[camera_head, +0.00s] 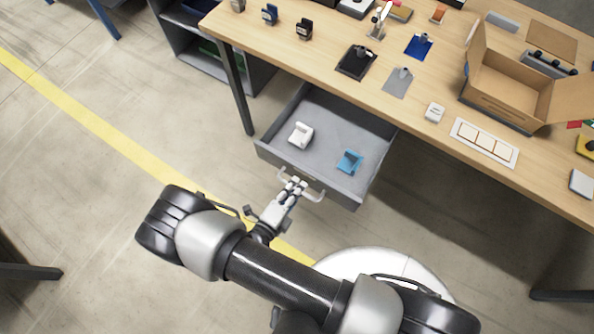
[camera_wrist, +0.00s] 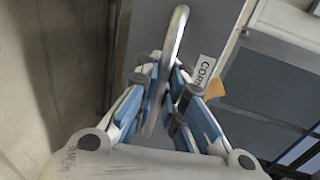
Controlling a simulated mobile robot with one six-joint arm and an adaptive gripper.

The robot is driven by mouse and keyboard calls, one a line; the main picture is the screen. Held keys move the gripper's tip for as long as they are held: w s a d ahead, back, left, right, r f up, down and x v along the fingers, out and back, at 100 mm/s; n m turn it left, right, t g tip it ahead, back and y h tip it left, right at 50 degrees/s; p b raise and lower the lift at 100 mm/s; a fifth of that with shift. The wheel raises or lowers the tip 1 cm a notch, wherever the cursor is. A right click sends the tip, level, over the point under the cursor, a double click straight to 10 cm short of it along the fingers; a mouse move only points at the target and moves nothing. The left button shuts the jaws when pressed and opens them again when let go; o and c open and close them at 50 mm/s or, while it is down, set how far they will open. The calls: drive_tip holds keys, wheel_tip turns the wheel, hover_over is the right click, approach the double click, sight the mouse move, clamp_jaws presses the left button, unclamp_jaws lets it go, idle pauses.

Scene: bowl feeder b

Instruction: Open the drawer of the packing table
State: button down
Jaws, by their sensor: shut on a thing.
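The grey drawer (camera_head: 330,115) of the packing table (camera_head: 345,62) is pulled well out, and its inside shows. A white part (camera_head: 301,135) and a blue part (camera_head: 349,162) lie in it. My gripper (camera_head: 291,187) is at the drawer's front, shut on its pale bar handle (camera_head: 313,194). In the wrist view, the fingers (camera_wrist: 168,95) close around the curved metal handle (camera_wrist: 178,35). A white label with partly readable letters (camera_wrist: 205,70) is on the drawer front beside it.
An open cardboard box (camera_head: 505,90), a white tray with square pads (camera_head: 484,142) and several small parts stand on the tabletop. A table leg (camera_head: 237,90) is left of the drawer. A yellow line (camera_head: 100,130) crosses the open floor at left.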

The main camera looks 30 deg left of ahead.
drive_tip(key=shift+r, duration=0.15)
drive_tip(key=c, duration=1.7)
unclamp_jaws()
drive_tip(key=d+v, duration=0.1)
drive_tip(key=v, duration=1.1)
drive_tip(key=shift+a, duration=0.4)
